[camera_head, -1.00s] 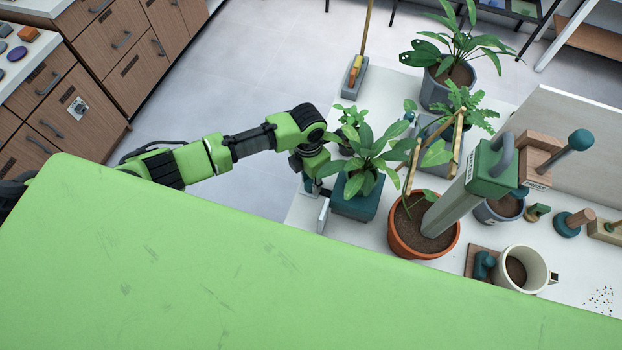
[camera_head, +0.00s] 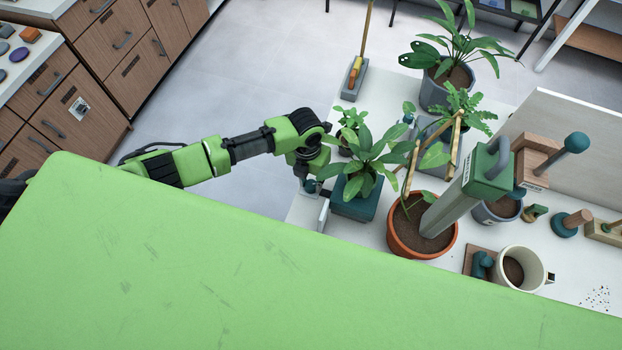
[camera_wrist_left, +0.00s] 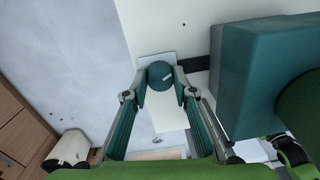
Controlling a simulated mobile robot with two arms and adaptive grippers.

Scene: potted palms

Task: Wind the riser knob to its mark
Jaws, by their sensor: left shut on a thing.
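The riser knob (camera_wrist_left: 160,76) is round and teal with a short white line on its top. In the left wrist view the line points right and slightly up. My left gripper (camera_wrist_left: 161,88) is shut on the knob, one finger on each side. In the head view the knob (camera_head: 311,186) shows as a small teal spot under my left wrist, beside the square teal planter (camera_head: 356,206). My left gripper (camera_head: 309,178) is mostly hidden there by the wrist. I cannot make out the mark for the knob. My right gripper is not in view.
The teal planter (camera_wrist_left: 240,75) stands close on the right in the wrist view. A terracotta pot (camera_head: 421,247), a cream mug (camera_head: 535,260) and a tall grey post with a green top (camera_head: 487,170) stand further right on the white table. Open floor lies left of the table.

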